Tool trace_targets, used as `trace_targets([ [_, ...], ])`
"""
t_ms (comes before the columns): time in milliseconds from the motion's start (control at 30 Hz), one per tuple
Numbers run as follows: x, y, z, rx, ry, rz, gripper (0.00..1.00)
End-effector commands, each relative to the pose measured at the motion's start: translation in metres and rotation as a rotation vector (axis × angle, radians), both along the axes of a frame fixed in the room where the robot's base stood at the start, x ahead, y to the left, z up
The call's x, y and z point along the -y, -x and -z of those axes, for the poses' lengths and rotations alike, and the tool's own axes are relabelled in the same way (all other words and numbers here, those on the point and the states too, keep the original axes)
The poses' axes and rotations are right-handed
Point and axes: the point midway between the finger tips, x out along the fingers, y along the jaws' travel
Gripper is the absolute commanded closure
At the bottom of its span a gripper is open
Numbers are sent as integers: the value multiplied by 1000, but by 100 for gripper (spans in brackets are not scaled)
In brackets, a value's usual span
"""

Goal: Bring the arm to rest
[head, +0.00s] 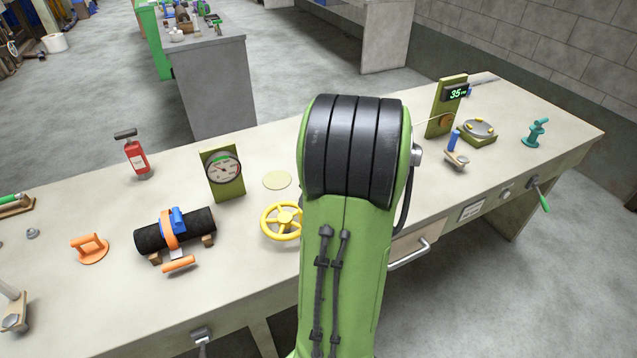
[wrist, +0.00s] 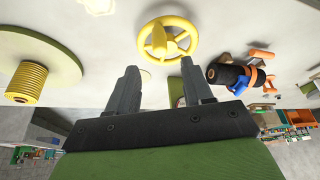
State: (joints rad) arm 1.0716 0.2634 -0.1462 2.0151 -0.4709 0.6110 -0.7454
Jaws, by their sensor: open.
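My green arm with a black ribbed joint rises across the middle of the head view and hides part of the bench; my gripper is hidden there. In the wrist view my gripper (wrist: 160,88) has its two grey fingers apart, with nothing between them. A yellow handwheel (wrist: 168,40) shows just past the fingertips in that view, apart from them as far as I can see. In the head view the yellow handwheel (head: 284,221) is on the bench, left of my arm.
A drawer handle (head: 409,255) sticks out in front.

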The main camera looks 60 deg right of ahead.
Motion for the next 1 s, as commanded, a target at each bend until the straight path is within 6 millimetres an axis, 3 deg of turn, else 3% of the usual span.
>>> trace_targets([
  [33, 0, 5, -14, 1, 4, 2, 49],
  [200, -2, 14, -34, 0, 1, -1, 49],
  [867, -3, 14, -37, 0, 0, -2, 49],
  [933, -15, 7, -42, 0, 2, -12, 49],
  [1000, -43, -6, -55, 1, 8, -35, 49],
])
